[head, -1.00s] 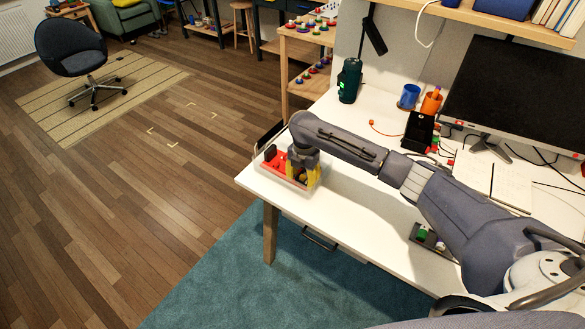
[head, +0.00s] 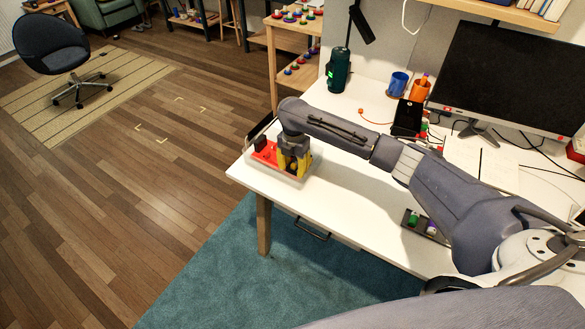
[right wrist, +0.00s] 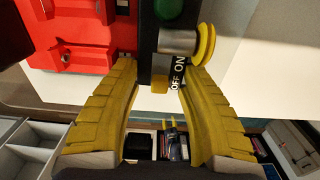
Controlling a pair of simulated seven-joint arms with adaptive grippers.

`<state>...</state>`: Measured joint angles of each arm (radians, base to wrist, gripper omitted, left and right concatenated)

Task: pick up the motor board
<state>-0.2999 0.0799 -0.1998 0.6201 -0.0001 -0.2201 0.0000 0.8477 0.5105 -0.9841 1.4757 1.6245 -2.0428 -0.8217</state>
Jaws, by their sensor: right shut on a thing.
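A clear-walled tray (head: 289,178) stands at the near left corner of the white desk, with a red part (head: 265,152) inside. My right gripper (head: 293,166) reaches down into the tray from above. In the right wrist view, its yellow fingers (right wrist: 162,72) are closed on a black board (right wrist: 146,42) marked "OFF ON", which looks like the motor board. The board carries a green button, a metal cylinder and a yellow knob. The red part (right wrist: 75,35) lies beside it on the left. The exact finger contact is hard to see. My left gripper is out of view.
A small dark tray (head: 422,229) with a green and a purple piece lies under my right arm. A dark green bottle-like object (head: 338,70), a blue cup (head: 398,84), an orange cup (head: 419,89) and a monitor (head: 506,75) stand farther back. Bare desk lies right of the clear tray.

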